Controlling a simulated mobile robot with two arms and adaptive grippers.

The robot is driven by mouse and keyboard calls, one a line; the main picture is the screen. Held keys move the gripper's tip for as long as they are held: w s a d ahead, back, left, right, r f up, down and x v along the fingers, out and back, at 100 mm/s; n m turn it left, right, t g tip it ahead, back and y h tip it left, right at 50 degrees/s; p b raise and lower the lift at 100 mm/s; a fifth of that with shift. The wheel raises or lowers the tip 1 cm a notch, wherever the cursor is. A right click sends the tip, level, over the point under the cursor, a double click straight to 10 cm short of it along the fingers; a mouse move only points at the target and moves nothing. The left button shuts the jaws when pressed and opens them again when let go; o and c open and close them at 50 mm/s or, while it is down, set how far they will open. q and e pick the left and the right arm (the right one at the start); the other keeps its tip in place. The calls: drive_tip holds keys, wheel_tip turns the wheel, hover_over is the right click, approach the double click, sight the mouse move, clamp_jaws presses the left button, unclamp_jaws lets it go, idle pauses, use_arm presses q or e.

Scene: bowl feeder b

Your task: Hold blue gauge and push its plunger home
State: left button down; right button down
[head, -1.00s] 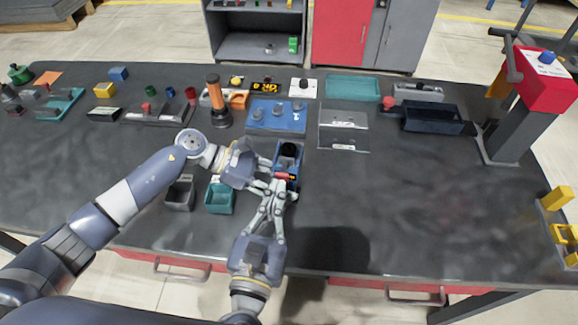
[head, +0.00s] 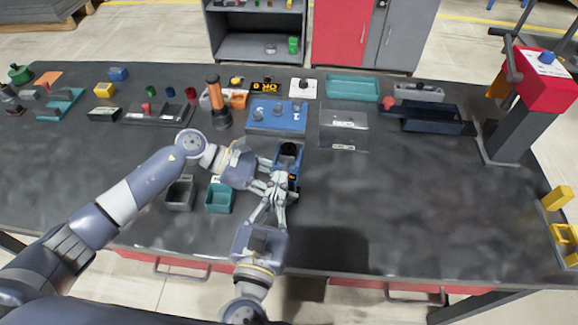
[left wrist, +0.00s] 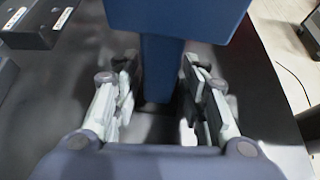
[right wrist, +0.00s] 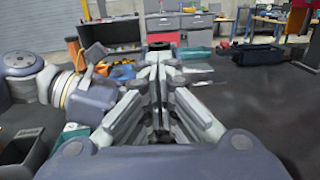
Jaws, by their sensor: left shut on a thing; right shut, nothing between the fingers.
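The blue gauge (head: 291,163) is a blue box-like body with a dark round top, standing in front of the blue panel. My left gripper (head: 270,178) reaches it from the left and is shut on it. In the left wrist view the gauge's blue lower part (left wrist: 163,60) sits between the left fingers (left wrist: 160,92). My right gripper (head: 281,178) is shut and empty, its tips close against the gauge's near side. Whether they touch the plunger cannot be told; the plunger is mostly hidden. The right fingertips (right wrist: 160,65) are together in the right wrist view.
A grey bin (head: 180,194) and a teal bin (head: 219,198) stand left of the grippers. Behind are the blue panel (head: 262,122) and an orange-topped post (head: 214,95). A clear-looking tray (head: 344,142) is to the right. The table's right front is free.

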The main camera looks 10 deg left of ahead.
use_arm(q)
drive_tip(key=shift+f, duration=0.1)
use_arm(e)
drive_tip(key=shift+w, duration=0.2)
drive_tip(key=shift+s, duration=0.1)
drive_tip(key=shift+s+a, duration=0.15)
drive_tip(key=shift+s, duration=1.3)
drive_tip(key=shift+s+a, duration=0.15)
drive_tip(key=shift+s, duration=1.3)
use_arm(q)
drive_tip(key=c, duration=0.9)
unclamp_jaws()
